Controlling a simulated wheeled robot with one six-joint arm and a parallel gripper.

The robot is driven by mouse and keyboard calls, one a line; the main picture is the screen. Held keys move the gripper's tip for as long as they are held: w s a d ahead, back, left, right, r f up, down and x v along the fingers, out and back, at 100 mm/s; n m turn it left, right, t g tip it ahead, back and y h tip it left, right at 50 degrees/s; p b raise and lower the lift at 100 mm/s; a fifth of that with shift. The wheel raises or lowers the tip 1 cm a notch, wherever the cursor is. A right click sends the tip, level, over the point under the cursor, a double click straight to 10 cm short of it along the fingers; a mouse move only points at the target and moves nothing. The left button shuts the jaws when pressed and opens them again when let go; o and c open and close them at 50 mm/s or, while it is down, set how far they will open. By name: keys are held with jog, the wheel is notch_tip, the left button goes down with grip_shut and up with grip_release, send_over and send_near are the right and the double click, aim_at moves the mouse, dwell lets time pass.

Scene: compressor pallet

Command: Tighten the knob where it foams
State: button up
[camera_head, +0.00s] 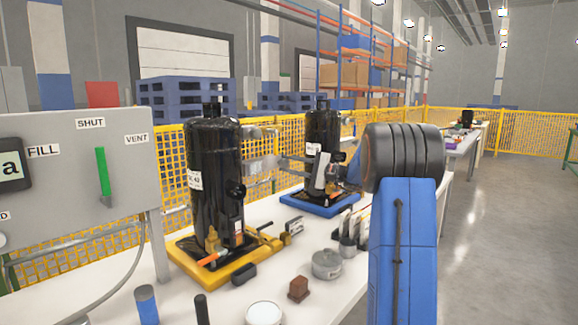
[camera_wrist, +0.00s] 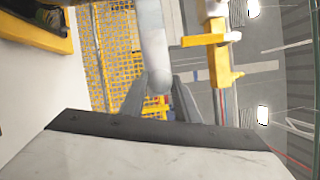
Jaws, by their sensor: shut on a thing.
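The near black compressor (camera_head: 213,170) stands upright on a yellow pallet (camera_head: 190,262). A brass fitting (camera_head: 212,243) sits low on its front, and another yellow fitting (camera_head: 268,238) is at the pallet's right. My gripper (camera_wrist: 160,85) shows two grey fingers shut on a pale, round-ended cylinder (camera_wrist: 153,35); I cannot tell what it is. A yellow fitting (camera_wrist: 217,60) shows beyond the fingers to the right in the wrist view, apart from them. In the head view the gripper's end is hard to make out between the compressors. I can make out no foam.
A second black compressor (camera_head: 322,145) stands on a blue pallet (camera_head: 333,207) behind. A grey panel (camera_head: 90,190) is at the left. A brown block (camera_head: 298,289), a grey round tin (camera_head: 327,264) and a white-topped can (camera_head: 264,314) stand on the white table near the front.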

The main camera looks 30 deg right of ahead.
jog(key=o, duration=1)
jog(key=shift+o, duration=0.2)
jog(key=shift+s+d, duration=0.1)
jog(key=v, duration=1.7)
jog(key=shift+f, duration=0.15)
jog(key=shift+s+d, duration=0.15)
jog(key=shift+s, duration=0.05)
